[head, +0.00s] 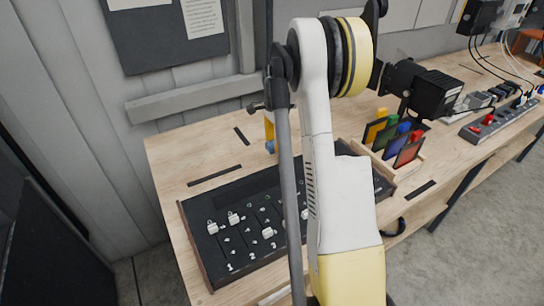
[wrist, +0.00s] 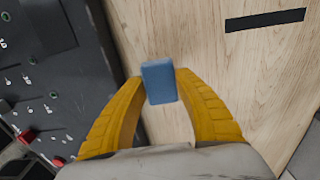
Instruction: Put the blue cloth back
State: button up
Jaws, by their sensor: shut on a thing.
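The blue cloth (wrist: 159,82) looks like a small, flat-sided blue block in the wrist view. My gripper (wrist: 161,78) has its two yellow fingers closed on either side of it. The cloth sticks out past the fingertips, with bare wood behind it. In the head view, my gripper (head: 269,132) shows as a bit of yellow beside my arm, with a bit of the blue cloth (head: 270,147) under it. They are over the table behind the black mixing desk (head: 262,222). My arm hides part of this area, and I cannot tell the cloth's height above the table.
A wooden rack (head: 408,166) with coloured cards stands right of my arm. A black lamp (head: 434,94) is behind it. A power strip (head: 497,121) with cables lies farther right. Black tape strips (head: 215,176) mark the table. The table's back left is clear.

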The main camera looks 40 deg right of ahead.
aim_at(272, 158)
jog(key=shift+w+a+f, duration=0.25)
jog(key=shift+w+f, duration=0.2)
jog(key=shift+w, duration=0.05)
notch_tip(272, 158, down, 4)
jog(key=shift+r+b, duration=0.1)
jog(key=shift+b, duration=0.75)
jog(key=o, duration=1.2)
